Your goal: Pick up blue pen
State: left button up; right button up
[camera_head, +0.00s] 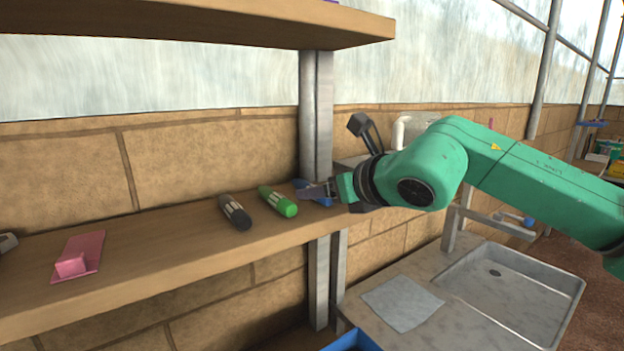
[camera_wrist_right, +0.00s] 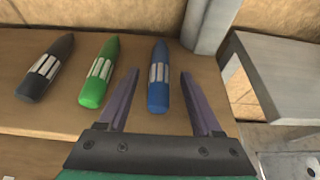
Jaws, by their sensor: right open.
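A blue pen (camera_wrist_right: 158,76) lies on the wooden shelf (camera_head: 160,262), the rightmost of three pens. In the head view the blue pen (camera_head: 312,190) is partly hidden behind my right gripper (camera_head: 318,190). In the right wrist view my right gripper (camera_wrist_right: 160,82) is open, with its two purple fingers on either side of the pen's lower part. I cannot tell from these views whether the fingers touch it. My left gripper is not in view.
A green pen (camera_head: 278,201) and a black pen (camera_head: 235,212) lie to the left of the blue one. A pink object (camera_head: 80,256) sits farther left. A metal post (camera_head: 316,115) stands just behind the blue pen. A sink (camera_head: 515,285) is below right.

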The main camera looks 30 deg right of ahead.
jog(key=shift+w+f, duration=0.1)
jog(key=shift+w, duration=0.05)
grip_shut()
